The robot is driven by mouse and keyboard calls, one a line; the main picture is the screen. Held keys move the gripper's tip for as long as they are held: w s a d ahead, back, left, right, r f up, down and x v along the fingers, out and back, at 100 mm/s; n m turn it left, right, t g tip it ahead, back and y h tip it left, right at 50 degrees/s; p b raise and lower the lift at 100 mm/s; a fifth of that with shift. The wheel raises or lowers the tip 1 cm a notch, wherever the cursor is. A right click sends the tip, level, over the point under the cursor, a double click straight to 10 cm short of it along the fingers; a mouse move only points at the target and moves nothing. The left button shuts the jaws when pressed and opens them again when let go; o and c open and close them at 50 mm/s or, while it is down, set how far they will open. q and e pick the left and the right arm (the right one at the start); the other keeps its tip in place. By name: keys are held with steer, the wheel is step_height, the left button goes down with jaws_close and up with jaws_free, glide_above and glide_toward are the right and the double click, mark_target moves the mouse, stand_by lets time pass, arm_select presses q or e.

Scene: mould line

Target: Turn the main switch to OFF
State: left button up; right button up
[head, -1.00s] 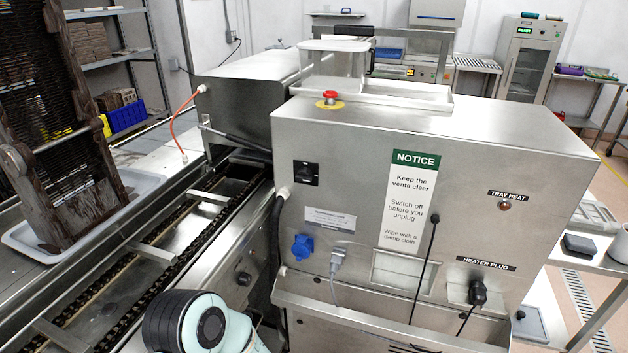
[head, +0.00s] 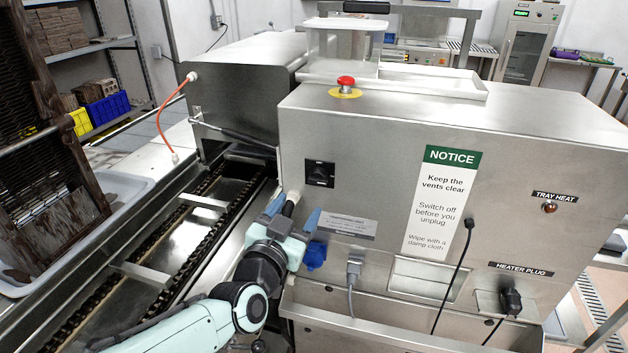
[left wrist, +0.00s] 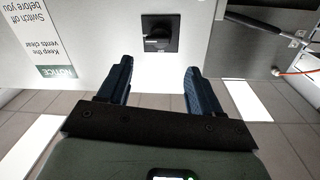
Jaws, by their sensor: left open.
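The main switch (head: 320,174) is a black square plate with a black rotary knob, on the upper left of the steel cabinet's front (head: 385,150). It also shows in the left wrist view (left wrist: 160,33), upside down, beyond the fingers and between them. The knob's position and its marks are too small to read. My left gripper (head: 293,212) is open and empty, with blue fingers pointing up, below and in front of the switch. Its spread fingers also show in the left wrist view (left wrist: 157,78), apart from the switch. My right gripper is not in view.
A red emergency stop button (head: 345,84) stands on the cabinet top. A blue socket (head: 315,256) and a grey plug (head: 354,266) sit below the switch, near the gripper. A notice (head: 440,204) is to the right. A chain conveyor (head: 170,245) runs on the left.

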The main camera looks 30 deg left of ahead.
mark_target(315, 181)
arm_select(q)
steer(key=w, duration=0.3)
steer(key=w+a+p, duration=0.1)
steer(key=w, duration=0.3)
steer(key=w+a+p, duration=0.1)
steer(key=w, duration=0.2)
steer(key=shift+w, duration=0.3)
steer(key=c, duration=0.9)
